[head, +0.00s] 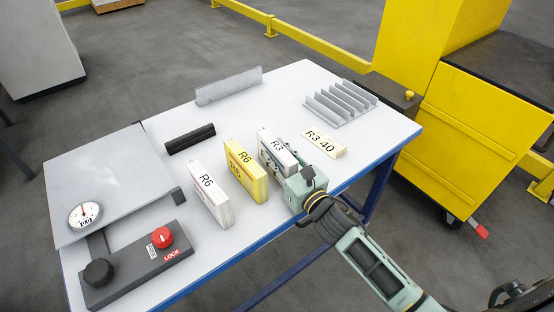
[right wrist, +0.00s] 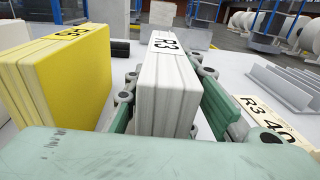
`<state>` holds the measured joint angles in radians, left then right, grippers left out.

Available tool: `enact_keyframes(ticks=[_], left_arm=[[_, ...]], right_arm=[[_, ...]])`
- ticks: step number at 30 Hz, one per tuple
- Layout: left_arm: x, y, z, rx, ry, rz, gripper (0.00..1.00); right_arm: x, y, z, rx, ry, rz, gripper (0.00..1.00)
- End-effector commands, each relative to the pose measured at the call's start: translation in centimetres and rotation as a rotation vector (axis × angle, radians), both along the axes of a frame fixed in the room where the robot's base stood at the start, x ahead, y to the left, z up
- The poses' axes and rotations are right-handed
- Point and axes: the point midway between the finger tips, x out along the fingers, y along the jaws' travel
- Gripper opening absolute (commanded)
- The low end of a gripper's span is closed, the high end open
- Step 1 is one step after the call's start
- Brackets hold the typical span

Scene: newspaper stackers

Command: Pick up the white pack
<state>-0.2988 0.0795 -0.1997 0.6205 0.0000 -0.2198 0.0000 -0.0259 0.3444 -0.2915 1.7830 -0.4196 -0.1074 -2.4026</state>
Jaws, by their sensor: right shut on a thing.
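The white pack labelled R3 (head: 275,146) stands upright on the white table (head: 262,98). My right gripper (head: 277,158) is around it, with one finger on each side, shut on it. In the right wrist view the white pack (right wrist: 165,85) sits between the two fingers of the right gripper (right wrist: 163,105). Its lower part is hidden by the gripper. Whether it touches the table cannot be told. A second white pack, labelled R6 (head: 211,197), stands upright further left. My left gripper is not in view.
A yellow R6 pack (head: 247,172) stands just left of the gripped pack. An R3 40 label plate (head: 324,143) lies to the right, near a grey slotted rack (head: 340,103). A black bar (head: 190,139), an upright grey plate (head: 228,86) and a dial scale (head: 85,214) are also on the table.

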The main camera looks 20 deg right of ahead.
Motion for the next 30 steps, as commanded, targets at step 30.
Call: enact_keyframes(ticks=[30], left_arm=[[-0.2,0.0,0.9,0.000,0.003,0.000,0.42]], right_arm=[[-4.0,-1.3,6.6,-0.004,-0.001,0.003,0.00]])
